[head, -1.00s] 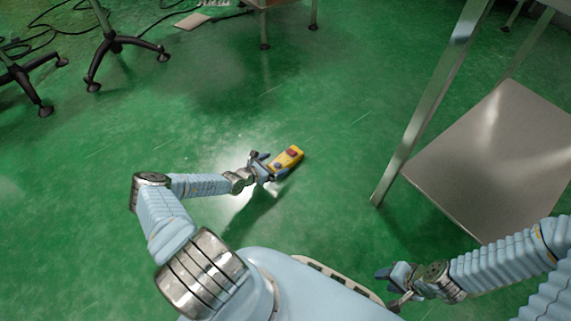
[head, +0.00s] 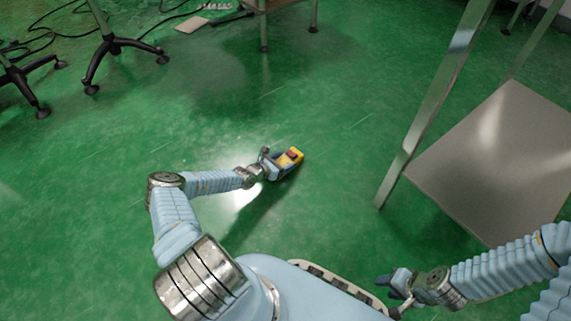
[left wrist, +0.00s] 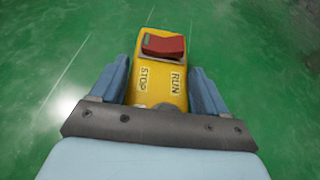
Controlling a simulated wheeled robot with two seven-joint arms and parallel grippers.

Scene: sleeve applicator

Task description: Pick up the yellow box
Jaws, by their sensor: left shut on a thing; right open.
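The yellow box (head: 294,154) has a red rocker switch on top and the words STOP and RUN on its face. In the left wrist view the yellow box (left wrist: 160,75) sits between the two blue fingers of my left gripper (left wrist: 160,92), which is shut on it. In the head view my left gripper (head: 279,165) hides the near part of the box. I cannot tell whether the box touches the floor. My right gripper (head: 388,291) is open and empty at the lower right, far from the box.
A metal table with a lower shelf (head: 500,160) stands at the right, its near leg (head: 400,165) right of the box. Chair bases (head: 112,45) and cables (head: 40,40) lie at the upper left. The green floor (head: 130,130) around the box is clear.

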